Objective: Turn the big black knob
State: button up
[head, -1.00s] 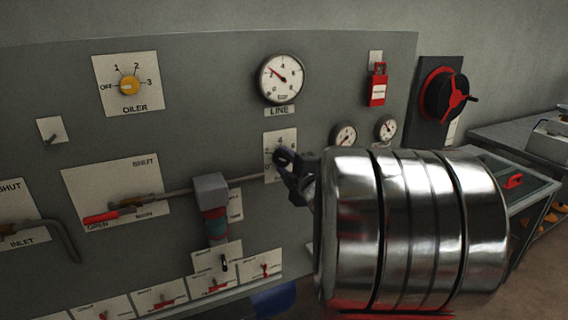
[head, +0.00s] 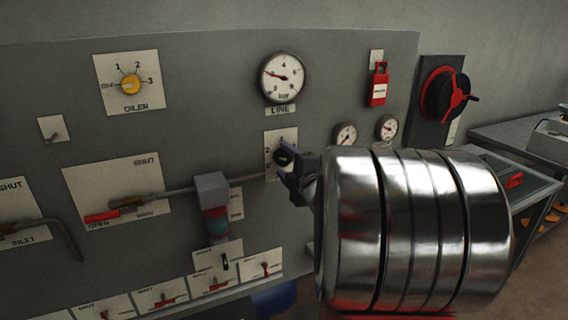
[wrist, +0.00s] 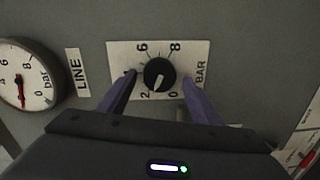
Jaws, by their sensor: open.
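The black knob (wrist: 160,74) sits on a white plate (wrist: 193,52) marked with numbers and BAR. Its white pointer mark faces down in the wrist view, between the 2 and the 0. My gripper (wrist: 159,79) is open, one purple finger on each side of the knob, with a gap visible on both sides. I cannot tell its exact distance from the panel. In the head view my gripper (head: 287,164) is at the plate and partly hides the knob. The LINE gauge (head: 282,78) above it has its needle pointing left and slightly up.
The grey panel also carries a yellow OILER knob (head: 131,84), a red-handled valve (head: 102,217) and a grey box (head: 212,187) left of my gripper. Two small gauges, a red lockout tag (head: 379,84) and a black-and-red rotary switch (head: 447,95) are to the right.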

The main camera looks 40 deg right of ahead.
jog(key=v, duration=1.3)
jog(key=shift+s, duration=0.3)
jog(key=shift+a, duration=0.15)
jog(key=m, duration=0.5)
jog(key=d+f+m, duration=0.1)
jog(key=m, duration=0.2)
jog(key=shift+s+m+t, duration=0.3)
jog(key=shift+t, duration=0.1)
jog(key=shift+d, duration=0.1)
jog(key=x, duration=1.4)
jog(key=shift+f, duration=0.15)
